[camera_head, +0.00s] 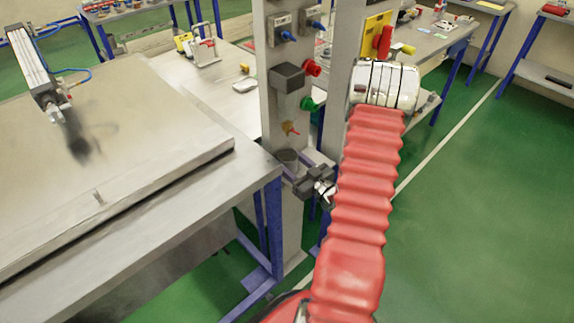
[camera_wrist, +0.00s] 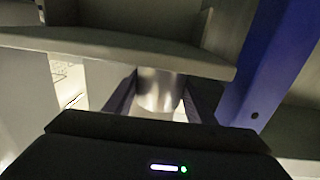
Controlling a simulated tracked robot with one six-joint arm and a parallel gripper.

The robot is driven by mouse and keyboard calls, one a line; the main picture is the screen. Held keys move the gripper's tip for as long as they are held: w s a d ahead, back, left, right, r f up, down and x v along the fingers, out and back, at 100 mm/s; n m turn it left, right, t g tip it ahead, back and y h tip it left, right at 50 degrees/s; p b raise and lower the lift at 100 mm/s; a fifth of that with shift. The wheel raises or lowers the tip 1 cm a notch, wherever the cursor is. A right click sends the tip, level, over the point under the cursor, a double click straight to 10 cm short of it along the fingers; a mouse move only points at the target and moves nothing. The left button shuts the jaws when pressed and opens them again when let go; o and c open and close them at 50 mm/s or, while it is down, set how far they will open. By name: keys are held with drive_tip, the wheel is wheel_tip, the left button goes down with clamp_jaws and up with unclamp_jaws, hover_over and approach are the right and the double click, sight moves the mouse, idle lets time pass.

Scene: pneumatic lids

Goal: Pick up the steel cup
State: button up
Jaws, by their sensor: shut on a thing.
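The steel cup (camera_head: 287,157) shows in the head view as a small grey cylinder in front of the grey post, near the right corner of the metal bench. My gripper (camera_head: 298,168) is there, with its dark fingers on either side of the cup. In the wrist view the shiny cup (camera_wrist: 160,92) sits between the two fingers of my gripper (camera_wrist: 158,84), which is shut on it. The cup's upper part is hidden behind a grey edge in the wrist view. I cannot tell whether it still rests on anything.
The metal bench (camera_head: 187,182) with blue legs stands close on the left. The grey post (camera_head: 279,110) carries a dark box (camera_head: 287,76) and red and green knobs. In the wrist view a grey edge (camera_wrist: 120,46) and a blue leg (camera_wrist: 262,75) are close. Green floor (camera_head: 480,220) is open at right.

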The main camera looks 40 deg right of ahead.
drive_tip(key=shift+r, duration=0.1)
drive_tip(key=shift+s+r, duration=0.2)
drive_tip(key=shift+r, duration=0.2)
wheel_tip(320, 180, up, 6)
drive_tip(key=shift+f, duration=0.25)
drive_tip(key=shift+s+r, duration=0.15)
drive_tip(key=shift+r, duration=0.15)
drive_tip(key=s, duration=1.9)
drive_tip(key=shift+s+d, duration=0.15)
drive_tip(key=shift+d, duration=0.15)
